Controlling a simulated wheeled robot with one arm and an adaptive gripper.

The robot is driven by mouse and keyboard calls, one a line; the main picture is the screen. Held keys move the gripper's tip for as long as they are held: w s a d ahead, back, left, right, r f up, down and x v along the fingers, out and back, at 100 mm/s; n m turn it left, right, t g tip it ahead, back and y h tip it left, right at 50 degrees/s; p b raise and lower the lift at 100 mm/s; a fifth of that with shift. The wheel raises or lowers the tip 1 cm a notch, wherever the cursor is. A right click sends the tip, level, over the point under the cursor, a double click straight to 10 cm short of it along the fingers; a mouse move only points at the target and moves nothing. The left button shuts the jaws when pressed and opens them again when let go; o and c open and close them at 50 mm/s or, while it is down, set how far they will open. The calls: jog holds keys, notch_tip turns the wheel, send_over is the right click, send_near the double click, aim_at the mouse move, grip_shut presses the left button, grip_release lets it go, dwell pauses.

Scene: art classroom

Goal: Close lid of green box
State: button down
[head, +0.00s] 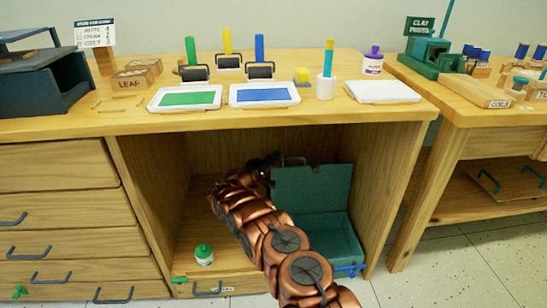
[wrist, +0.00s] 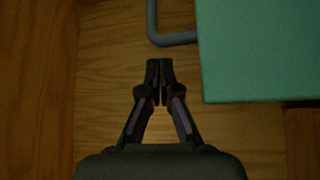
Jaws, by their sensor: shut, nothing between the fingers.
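The green box (head: 325,243) stands on the floor of the open cubby under the wooden table. Its lid (head: 312,188) is raised, standing up at the back of the box, so the box is open. My gripper (head: 277,157) is in the cubby at the lid's upper left. In the wrist view my gripper (wrist: 159,65) is shut and empty. The lid (wrist: 262,50) fills the upper right there, with a grey handle (wrist: 172,38) beside its left edge. The fingertips are just below the handle and apart from it in the picture. My arm hides part of the box's left side.
A green bottle (head: 204,254) stands at the cubby's front left. The cubby's right wall (head: 381,185) is close to the box. The tabletop (head: 190,122) is above, with paint trays and rollers. Drawers (head: 62,215) are on the left. The cubby's left floor is partly free.

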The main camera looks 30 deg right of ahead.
jog(key=shift+s+f+b, duration=0.2)
jog(key=shift+s+b, duration=0.15)
jog(key=shift+s, duration=0.6)
jog(key=shift+s+a, duration=0.1)
